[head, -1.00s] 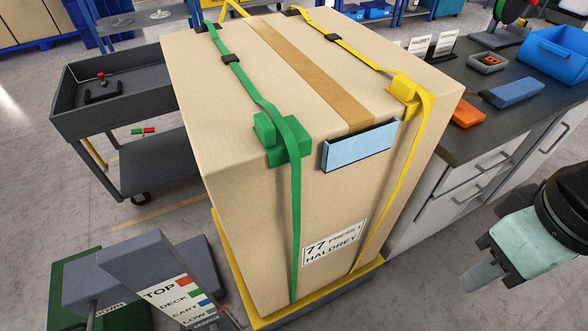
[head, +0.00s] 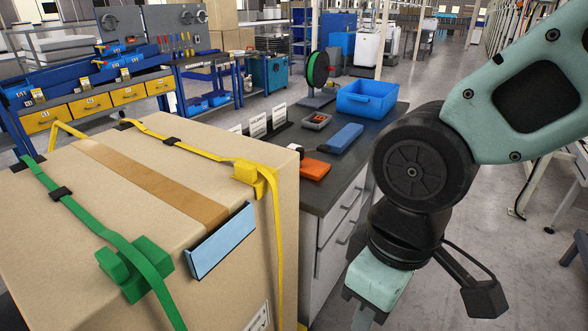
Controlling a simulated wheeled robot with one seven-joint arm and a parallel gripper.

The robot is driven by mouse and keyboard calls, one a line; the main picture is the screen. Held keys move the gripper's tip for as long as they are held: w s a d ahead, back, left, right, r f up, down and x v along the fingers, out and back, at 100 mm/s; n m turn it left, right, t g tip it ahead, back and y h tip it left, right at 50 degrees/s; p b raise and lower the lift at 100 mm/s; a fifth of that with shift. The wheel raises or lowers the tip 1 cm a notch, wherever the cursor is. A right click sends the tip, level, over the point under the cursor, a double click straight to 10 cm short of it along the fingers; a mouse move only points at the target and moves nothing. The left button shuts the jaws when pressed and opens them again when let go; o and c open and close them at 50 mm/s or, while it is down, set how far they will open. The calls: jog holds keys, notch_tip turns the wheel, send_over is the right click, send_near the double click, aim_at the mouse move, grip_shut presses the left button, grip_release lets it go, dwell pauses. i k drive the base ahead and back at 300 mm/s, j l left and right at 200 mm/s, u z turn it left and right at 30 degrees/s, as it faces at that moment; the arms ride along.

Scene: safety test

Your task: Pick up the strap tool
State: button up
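Two flat tool-like things lie on the dark bench top to the right of the carton: an orange one (head: 314,168) with a dark end, and a blue one (head: 345,137) behind it. I cannot tell which is the strap tool. My gripper (head: 367,316) hangs at the bottom of the head view, in front of the bench and below its top, apart from both. Its fingers are partly cut off by the frame edge, so its opening does not show.
A large carton (head: 110,215) with a green strap (head: 98,232), a yellow strap (head: 195,150) and a light blue plate (head: 222,242) fills the left.

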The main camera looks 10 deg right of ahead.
aim_at(311, 168)
jog(key=i+l+u, duration=0.15)
jog(key=u, duration=0.35)
jog(key=i+l+u, duration=0.1)
jog(key=u, duration=0.4)
jog(key=i+l+u, duration=0.2)
jog(key=l, duration=0.5)
jog(key=i+l+u, duration=0.2)
jog(key=l, duration=0.5)
jog(key=l+u, duration=0.2)
jog(key=l, duration=1.05)
jog(key=i+l, duration=0.1)
jog(key=l, duration=0.4)
